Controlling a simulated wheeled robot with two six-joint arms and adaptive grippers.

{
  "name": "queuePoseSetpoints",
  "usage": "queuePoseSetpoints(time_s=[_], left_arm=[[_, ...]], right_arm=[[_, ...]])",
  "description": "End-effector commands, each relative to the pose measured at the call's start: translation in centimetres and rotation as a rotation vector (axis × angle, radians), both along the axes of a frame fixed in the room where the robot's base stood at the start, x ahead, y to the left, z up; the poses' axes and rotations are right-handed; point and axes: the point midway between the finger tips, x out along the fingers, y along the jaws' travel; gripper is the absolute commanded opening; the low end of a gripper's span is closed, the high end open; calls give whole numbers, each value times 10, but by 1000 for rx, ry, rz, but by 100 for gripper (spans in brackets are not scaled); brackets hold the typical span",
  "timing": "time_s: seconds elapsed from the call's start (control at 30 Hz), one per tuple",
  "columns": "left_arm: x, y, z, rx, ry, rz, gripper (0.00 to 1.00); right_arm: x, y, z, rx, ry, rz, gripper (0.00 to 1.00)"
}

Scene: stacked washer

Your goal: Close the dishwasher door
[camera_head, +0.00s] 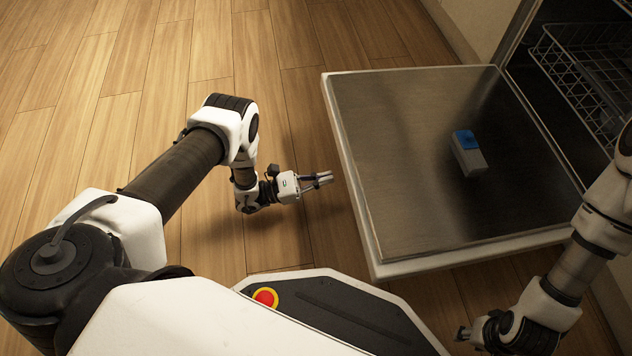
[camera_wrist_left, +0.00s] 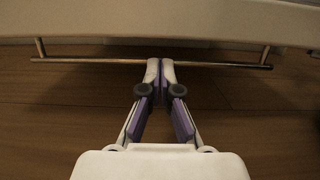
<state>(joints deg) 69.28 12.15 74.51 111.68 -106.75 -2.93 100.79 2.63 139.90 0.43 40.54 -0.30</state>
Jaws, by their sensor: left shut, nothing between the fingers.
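The dishwasher door (camera_head: 395,150) is lowered open and lies about flat, with its inner steel face up. Its front edge (camera_wrist_left: 160,22) spans the top of the left wrist view. A thin handle bar (camera_wrist_left: 90,61) runs below that edge. My left gripper (camera_head: 328,178) is just left of the door's outer edge in the head view. In the left wrist view its fingertips (camera_wrist_left: 161,66) are together and overlap the bar in the picture; I cannot tell if they touch it. My right gripper (camera_head: 464,334) is low at the lower right, in front of the door, its fingers too small to read.
A small grey box with a blue top (camera_head: 468,152) is on the door's inner face. A white wire rack (camera_head: 580,85) is inside the dishwasher at the upper right. Wooden floor (camera_head: 100,120) is clear to the left of the door.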

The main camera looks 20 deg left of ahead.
Motion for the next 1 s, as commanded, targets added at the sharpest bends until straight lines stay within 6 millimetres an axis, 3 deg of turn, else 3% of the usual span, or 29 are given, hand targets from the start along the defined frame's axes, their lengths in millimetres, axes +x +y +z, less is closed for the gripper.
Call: queuePoseSetpoints(time_s=[0.1,0.3,0.77,1.0], left_arm=[[13,-21,1,-1,-2,-3,0],[27,-40,7,0,-2,-1,0],[29,-42,12,4,3,1,0],[29,-36,36,49,32,1,0]], right_arm=[[3,0,-14,-1,-8,4,40],[7,0,-23,-3,-19,9,40],[7,0,-21,-3,-20,10,40],[1,0,3,0,-4,2,40]])
